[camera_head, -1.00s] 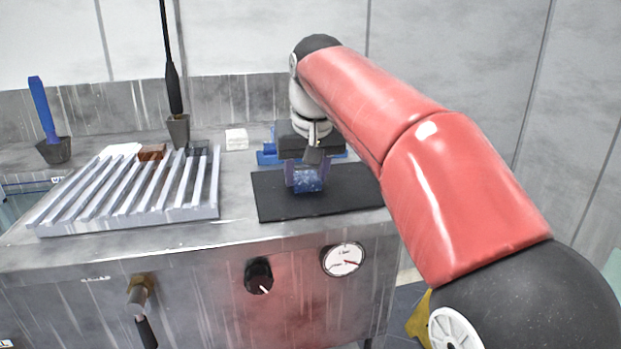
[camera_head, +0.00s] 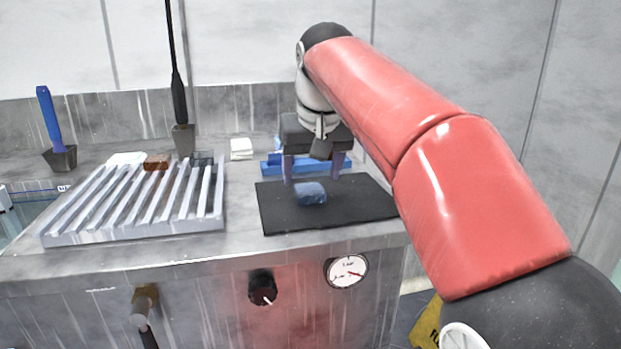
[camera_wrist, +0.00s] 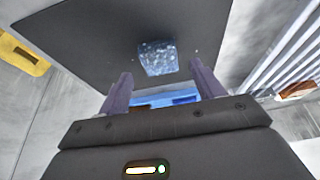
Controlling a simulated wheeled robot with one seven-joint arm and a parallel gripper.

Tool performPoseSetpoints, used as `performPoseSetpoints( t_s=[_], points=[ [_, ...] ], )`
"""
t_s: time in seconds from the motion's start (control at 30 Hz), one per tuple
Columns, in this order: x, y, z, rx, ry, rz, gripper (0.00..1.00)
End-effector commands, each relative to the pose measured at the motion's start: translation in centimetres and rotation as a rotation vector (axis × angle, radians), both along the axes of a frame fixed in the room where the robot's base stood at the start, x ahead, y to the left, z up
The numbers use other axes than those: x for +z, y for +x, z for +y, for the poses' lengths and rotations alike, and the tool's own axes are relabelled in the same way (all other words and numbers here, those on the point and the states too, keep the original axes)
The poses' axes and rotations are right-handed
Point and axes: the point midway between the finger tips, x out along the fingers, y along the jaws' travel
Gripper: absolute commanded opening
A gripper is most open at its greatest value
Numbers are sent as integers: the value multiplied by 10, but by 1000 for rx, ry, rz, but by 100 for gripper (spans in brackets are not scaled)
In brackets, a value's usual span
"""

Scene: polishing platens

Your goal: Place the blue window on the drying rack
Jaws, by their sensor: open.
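The blue window (camera_head: 310,194) is a small speckled blue block lying on the black mat (camera_head: 275,213). It also shows in the wrist view (camera_wrist: 157,58), on the mat beyond my fingertips. My gripper (camera_head: 313,172) is open and empty, above and slightly behind the window. Its two fingers stand apart in the wrist view (camera_wrist: 161,82), with nothing between them. The drying rack (camera_head: 135,232) is a grey slatted tray to the left of the mat. A brown piece (camera_head: 156,162) and a dark piece (camera_head: 202,158) sit at the rack's back edge.
A blue fixture (camera_head: 275,166) stands behind the mat, partly hidden by my gripper. A white block (camera_head: 242,148) lies left of it. A dark-handled tool in a grey cup (camera_head: 183,138) and a blue-handled tool (camera_head: 50,120) stand at the back. The bench strip between rack and mat is clear.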

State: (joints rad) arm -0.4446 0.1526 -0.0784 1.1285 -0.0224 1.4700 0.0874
Motion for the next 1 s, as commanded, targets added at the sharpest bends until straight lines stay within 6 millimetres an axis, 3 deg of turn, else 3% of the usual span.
performPoseSetpoints(
  t_s=[0.03, 0.13, 0.4, 0.83, 1.0],
  points=[
    [15, -4, -1, 0, 1, -4, 67],
    [37, -12, -4, -1, 2, -5, 67],
    [73, -28, -8, 0, 1, -2, 67],
    [80, -33, -11, -2, 1, 0, 67],
    [69, -46, -37, -31, 6, -8, 67]
  ],
)
